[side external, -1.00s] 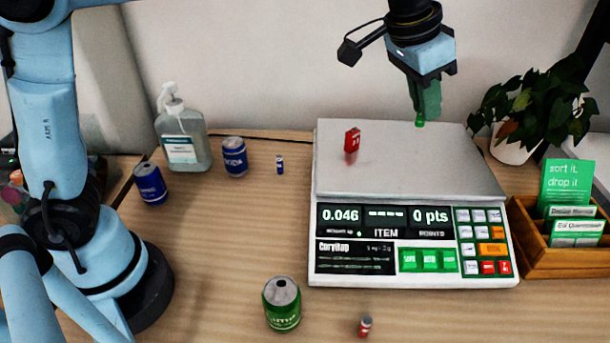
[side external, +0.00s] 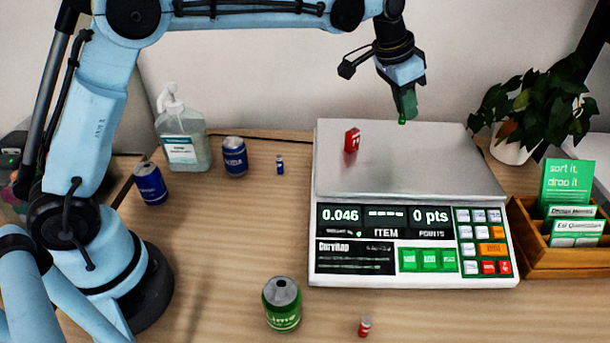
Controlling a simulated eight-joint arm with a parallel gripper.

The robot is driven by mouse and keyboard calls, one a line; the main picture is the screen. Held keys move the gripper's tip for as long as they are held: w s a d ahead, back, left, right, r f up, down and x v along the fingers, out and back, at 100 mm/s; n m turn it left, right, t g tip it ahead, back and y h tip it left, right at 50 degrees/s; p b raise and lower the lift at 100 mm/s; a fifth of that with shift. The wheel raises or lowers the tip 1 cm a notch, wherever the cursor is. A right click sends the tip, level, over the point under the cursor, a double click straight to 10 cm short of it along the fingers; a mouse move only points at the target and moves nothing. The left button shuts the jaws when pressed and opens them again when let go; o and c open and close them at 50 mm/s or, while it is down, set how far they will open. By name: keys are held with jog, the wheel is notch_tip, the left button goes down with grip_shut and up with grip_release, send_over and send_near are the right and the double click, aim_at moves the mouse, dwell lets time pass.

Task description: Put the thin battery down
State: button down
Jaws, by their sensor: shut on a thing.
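My gripper (side external: 404,108) points down above the back right of the silver scale pan (side external: 420,175). Its dark green fingers are shut on the thin battery (side external: 402,121), of which only a small bright green end shows below the fingertips. The rest of it is hidden by the fingers. The green end appears to be above the pan, but I cannot tell the exact gap.
A red block-shaped battery (side external: 352,140) stands on the pan's left; the scale display (side external: 340,215) reads 0.046. Blue cans (side external: 234,157), a small blue battery (side external: 280,165), a green can (side external: 282,304) and a small red battery (side external: 365,327) stand around. A plant (side external: 515,110) is right.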

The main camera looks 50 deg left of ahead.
aim_at(401, 124)
jog(key=shift+f, duration=1.85)
jog(key=shift+f, duration=0.1)
jog(key=c, duration=1.1)
grip_release()
jog(key=shift+c, duration=0.2)
jog(key=s+a+r+n, duration=0.1)
jog(key=s+a+r, duration=0.4)
jog(key=s+r, duration=0.55)
jog(key=s+a+f+n+t+y, duration=0.1)
jog(key=s+a+f+n, duration=0.1)
jog(key=s, duration=0.6)
jog(key=s+a+f+n+t+y, duration=0.1)
jog(key=s+a+f+n+t, duration=0.1)
jog(key=s+a+f, duration=0.2)
jog(key=s+f, duration=0.3)
jog(key=s, duration=0.1)
jog(key=shift+a, duration=0.35)
